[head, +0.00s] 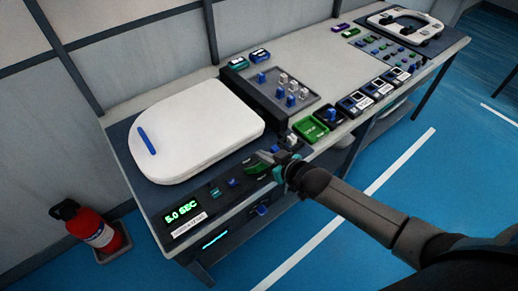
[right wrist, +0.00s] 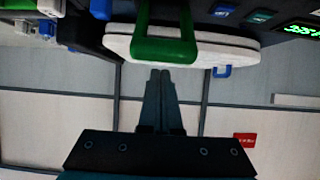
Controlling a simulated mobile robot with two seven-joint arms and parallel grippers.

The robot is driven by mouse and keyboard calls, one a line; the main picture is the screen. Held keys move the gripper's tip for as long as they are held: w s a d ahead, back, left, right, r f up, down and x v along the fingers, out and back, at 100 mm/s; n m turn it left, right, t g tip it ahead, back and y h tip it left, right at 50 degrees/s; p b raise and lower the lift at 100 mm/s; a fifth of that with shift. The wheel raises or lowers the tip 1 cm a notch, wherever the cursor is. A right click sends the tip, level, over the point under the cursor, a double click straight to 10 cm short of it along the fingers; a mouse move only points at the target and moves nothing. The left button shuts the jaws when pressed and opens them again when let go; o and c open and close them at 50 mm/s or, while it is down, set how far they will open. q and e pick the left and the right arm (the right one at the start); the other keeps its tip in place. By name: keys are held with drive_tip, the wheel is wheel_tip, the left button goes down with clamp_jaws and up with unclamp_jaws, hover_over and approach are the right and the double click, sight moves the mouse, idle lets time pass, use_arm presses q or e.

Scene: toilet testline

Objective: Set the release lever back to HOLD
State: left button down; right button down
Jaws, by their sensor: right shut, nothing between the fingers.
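A green U-shaped handle (right wrist: 165,50) shows large in the right wrist view, in front of the white seat (right wrist: 225,51). In the head view a green part (head: 257,163) sits at the front of the test bench, right beside my right gripper (head: 276,158). My right gripper is shut and empty; its closed fingers (right wrist: 165,85) point toward the green handle. I cannot tell whether they touch it. No HOLD marking is readable, so I cannot tell whether this handle is the release lever or how it is set. My left gripper is out of view.
The white toilet seat (head: 195,130) lies on the bench's left part, with a green-lit display (head: 182,212) in front. A dark tray of knobs (head: 272,98) and green and blue blocks stand to the right. A red extinguisher (head: 92,228) stands on the floor at left.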

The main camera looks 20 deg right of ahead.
drive_tip(key=shift+s+d+f, duration=0.25)
drive_tip(key=shift+s+f, duration=0.05)
drive_tip(key=shift+s, duration=0.3)
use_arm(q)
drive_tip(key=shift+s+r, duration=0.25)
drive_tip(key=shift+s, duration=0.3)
use_arm(e)
drive_tip(key=shift+s+f, duration=0.25)
